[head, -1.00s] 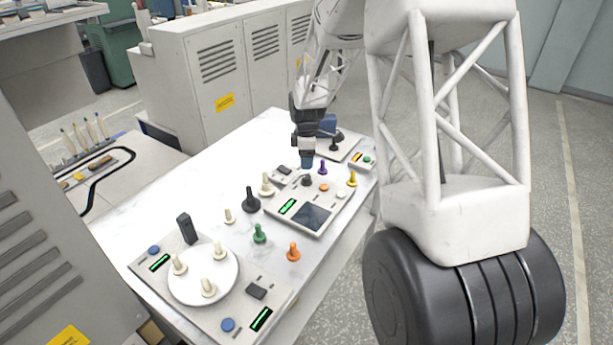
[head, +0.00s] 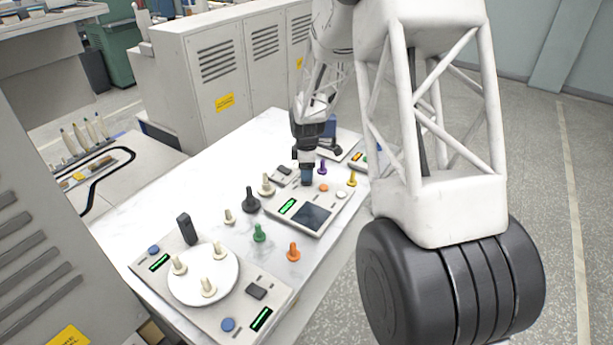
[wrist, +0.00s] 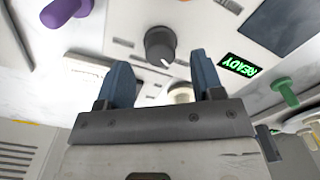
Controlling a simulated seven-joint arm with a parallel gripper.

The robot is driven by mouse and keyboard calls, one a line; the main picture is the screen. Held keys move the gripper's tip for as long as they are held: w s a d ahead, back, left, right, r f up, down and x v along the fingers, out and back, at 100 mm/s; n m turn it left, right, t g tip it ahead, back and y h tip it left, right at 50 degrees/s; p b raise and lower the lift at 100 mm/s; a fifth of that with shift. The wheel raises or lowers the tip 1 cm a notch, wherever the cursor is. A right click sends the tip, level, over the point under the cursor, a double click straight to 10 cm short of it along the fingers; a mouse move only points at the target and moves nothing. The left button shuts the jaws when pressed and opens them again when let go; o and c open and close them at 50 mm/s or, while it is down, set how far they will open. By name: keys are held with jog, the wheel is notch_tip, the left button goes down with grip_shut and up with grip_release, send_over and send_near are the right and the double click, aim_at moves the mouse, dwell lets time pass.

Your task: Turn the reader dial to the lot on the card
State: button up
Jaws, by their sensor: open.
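The reader (head: 274,211) is a pale panel on the white table with a dark screen (head: 311,216) and a green display (head: 289,206). In the wrist view the display (wrist: 239,65) reads READY, upside down. The dial (wrist: 160,44) is a dark round knob with a small pale mark, seen beyond and between my blue fingertips. My gripper (wrist: 159,64) is open, with nothing seen between its fingers. In the head view my gripper (head: 306,179) is over the reader's back part and hides the dial. I cannot make out a card with a lot on it.
Several bobbin-like pegs stand around the reader, including black (head: 250,201), green (head: 259,233), orange (head: 293,252), purple (head: 321,168) and yellow (head: 352,180). A round white plate (head: 190,289) with cream pegs is at the front left. The table's left back is clear.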

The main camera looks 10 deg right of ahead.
jog(key=shift+f, duration=1.45)
jog(key=c, duration=0.9)
